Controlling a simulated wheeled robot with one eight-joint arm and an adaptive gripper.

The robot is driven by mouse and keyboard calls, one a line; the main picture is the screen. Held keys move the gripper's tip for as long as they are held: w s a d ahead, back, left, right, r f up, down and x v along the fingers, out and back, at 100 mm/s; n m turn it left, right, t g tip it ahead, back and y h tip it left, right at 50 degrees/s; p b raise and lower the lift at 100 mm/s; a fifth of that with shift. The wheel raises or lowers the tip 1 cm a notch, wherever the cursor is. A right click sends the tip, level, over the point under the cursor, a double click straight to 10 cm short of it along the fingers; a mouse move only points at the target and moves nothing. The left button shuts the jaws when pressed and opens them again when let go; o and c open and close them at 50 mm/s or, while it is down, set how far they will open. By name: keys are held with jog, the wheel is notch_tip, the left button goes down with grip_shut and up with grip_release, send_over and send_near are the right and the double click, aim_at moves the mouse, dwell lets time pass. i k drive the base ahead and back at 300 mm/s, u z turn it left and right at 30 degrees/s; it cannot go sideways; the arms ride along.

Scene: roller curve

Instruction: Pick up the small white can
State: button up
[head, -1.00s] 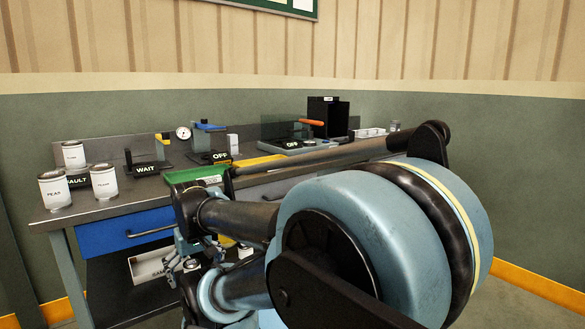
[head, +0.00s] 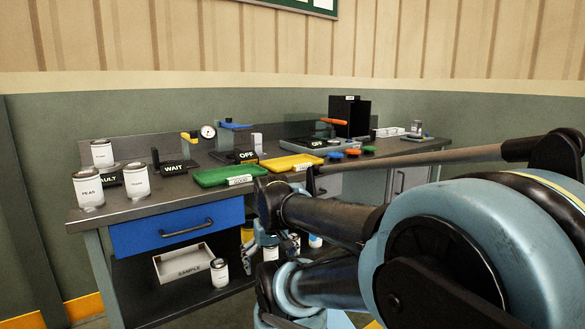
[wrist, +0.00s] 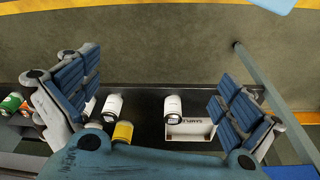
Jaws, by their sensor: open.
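A small white can (head: 220,272) stands on the dark lower shelf beside the SAMPLE tray. In the wrist view, a white can (wrist: 173,105) is by the same tray, between my finger pads. Larger white labelled cans (head: 88,188) stand on the bench top at left. My gripper (wrist: 160,98) is open and empty, with its blue-padded fingers wide apart. In the head view it is near the shelf front and largely hidden by my arm.
The SAMPLE tray (head: 184,265) sits on the shelf (head: 150,300) under a blue drawer (head: 176,228). A yellow can (wrist: 122,132) and green and orange cans are left in the wrist view. A table leg (wrist: 262,80) is at right. Green and yellow trays stand on the bench.

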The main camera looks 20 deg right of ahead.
aim_at(102, 155)
jog(key=u, duration=0.75)
jog(key=k, duration=0.6)
jog(key=z, duration=0.15)
jog(key=i, duration=0.5)
